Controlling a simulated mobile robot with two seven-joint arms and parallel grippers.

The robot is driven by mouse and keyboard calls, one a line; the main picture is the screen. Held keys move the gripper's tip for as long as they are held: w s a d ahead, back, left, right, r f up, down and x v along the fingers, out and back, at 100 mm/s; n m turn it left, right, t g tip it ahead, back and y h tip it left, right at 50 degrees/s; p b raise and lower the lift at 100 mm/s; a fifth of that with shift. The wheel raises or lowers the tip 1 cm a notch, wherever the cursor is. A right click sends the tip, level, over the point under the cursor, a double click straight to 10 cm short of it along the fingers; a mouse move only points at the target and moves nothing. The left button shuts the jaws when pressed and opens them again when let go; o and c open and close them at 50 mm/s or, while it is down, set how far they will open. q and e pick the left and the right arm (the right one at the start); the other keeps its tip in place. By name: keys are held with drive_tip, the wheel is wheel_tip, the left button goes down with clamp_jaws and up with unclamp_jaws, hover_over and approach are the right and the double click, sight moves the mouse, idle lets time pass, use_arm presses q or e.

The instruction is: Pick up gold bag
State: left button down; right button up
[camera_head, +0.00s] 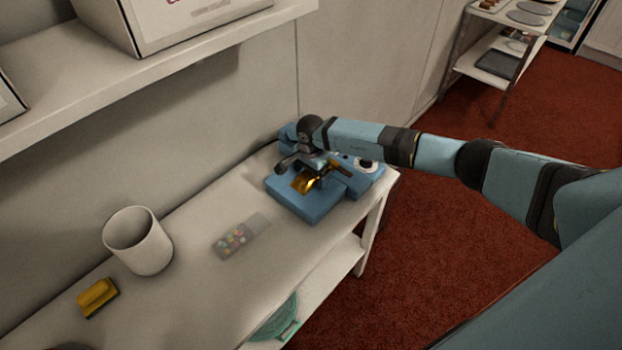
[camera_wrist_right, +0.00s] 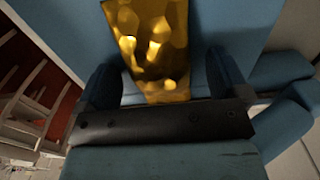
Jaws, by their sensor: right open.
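The gold bag (camera_head: 305,181) is shiny and crinkled and lies on top of a blue box-like device (camera_head: 308,206) near the right end of the white table. My right gripper (camera_head: 318,172) is over the device, close to the bag. In the right wrist view the gold bag (camera_wrist_right: 152,45) lies between the two dark fingers of my right gripper (camera_wrist_right: 163,80). The fingers are apart, with a gap on each side of the bag. Part of the bag is hidden by the gripper in the head view. My left gripper is not in view.
A shelf with a white box (camera_head: 165,20) overhangs the back. A teal item (camera_head: 277,320) sits on the lower shelf.

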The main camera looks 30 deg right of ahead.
drive_tip(key=shift+r, duration=0.1)
drive_tip(key=shift+c, duration=0.3)
drive_tip(key=c, duration=1)
